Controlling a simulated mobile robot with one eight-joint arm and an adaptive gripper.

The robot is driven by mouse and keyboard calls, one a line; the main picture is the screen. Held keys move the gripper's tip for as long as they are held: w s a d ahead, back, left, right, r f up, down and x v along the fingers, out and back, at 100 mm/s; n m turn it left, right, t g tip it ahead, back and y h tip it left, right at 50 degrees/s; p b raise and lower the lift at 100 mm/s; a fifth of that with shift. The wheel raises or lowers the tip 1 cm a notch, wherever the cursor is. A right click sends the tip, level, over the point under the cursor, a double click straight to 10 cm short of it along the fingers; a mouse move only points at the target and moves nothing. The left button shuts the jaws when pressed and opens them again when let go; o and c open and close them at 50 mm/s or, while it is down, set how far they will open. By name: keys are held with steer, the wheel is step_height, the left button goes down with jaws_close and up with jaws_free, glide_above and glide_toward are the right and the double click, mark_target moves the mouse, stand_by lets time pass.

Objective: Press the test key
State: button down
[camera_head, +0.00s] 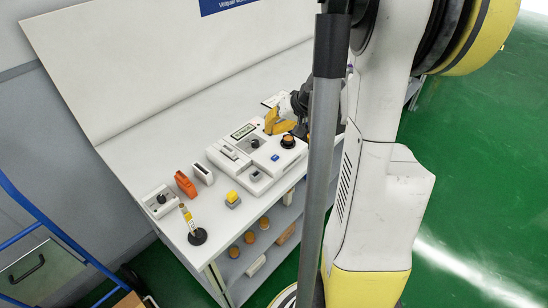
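A white control box (262,166) sits on the white bench. It has a small display (242,131), a dark knob (254,143), a blue key (275,157) and a round black-and-orange control (288,141). No label is readable, so I cannot tell which part is the test key. My gripper (274,125), with yellow fingers, is over the back right of the box, beside the display and the round control. Whether it touches the box is unclear. The fingers overlap in this view, so their opening is hidden.
On the bench's left are a smaller box with a knob (161,200), an orange item (185,184), a white item (203,174), a yellow-topped grey block (233,199) and an upright stick on a black base (196,237). A white back panel (130,70) rises behind. Green floor lies right.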

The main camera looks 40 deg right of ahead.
steer(key=b, duration=0.7)
glide_toward(267, 155)
steer(key=shift+w+r+x, duration=0.1)
steer(key=shift+x, duration=1.25)
steer(key=shift+w+r+x, duration=0.1)
steer(key=shift+w+x, duration=0.05)
steer(key=shift+x, duration=1.2)
steer(key=shift+a+f, duration=0.1)
steer(key=shift+a, duration=0.05)
steer(key=shift+f, duration=0.3)
steer(key=shift+f+b, duration=0.4)
steer(key=shift+b, duration=0.15)
steer(key=shift+r, duration=0.15)
steer(key=shift+r+p, duration=0.65)
steer(key=shift+r, duration=0.05)
step_height(267, 155, up, 5)
steer(key=p, duration=0.4)
